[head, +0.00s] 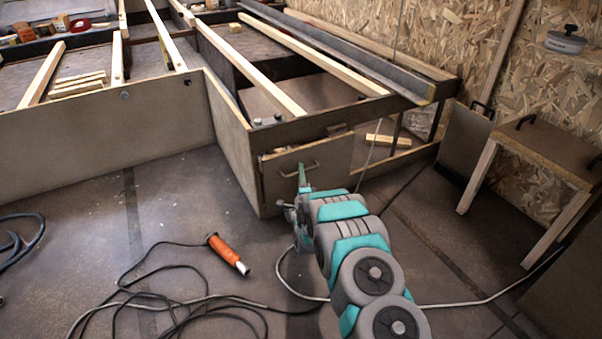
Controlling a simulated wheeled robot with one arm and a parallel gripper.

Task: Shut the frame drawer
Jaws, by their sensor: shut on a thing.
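The frame drawer (333,158) is a brown wooden front at the near end of the long timber frame (320,127). A dark bar handle (311,167) runs across it. A strip of pale wood shows above its top edge, and the front seems to stand a little out from the frame; how far is hard to tell. My gripper (301,178) is at the drawer's handle, shut on it. My arm covers the lower right of the front and most of the gripper.
An orange-handled tool (228,254) and loose black cables lie on the floor at left. A pale cable crosses the floor under my arm. A small wooden table (548,158) stands at right by the chipboard wall. The floor left of the drawer is mostly clear.

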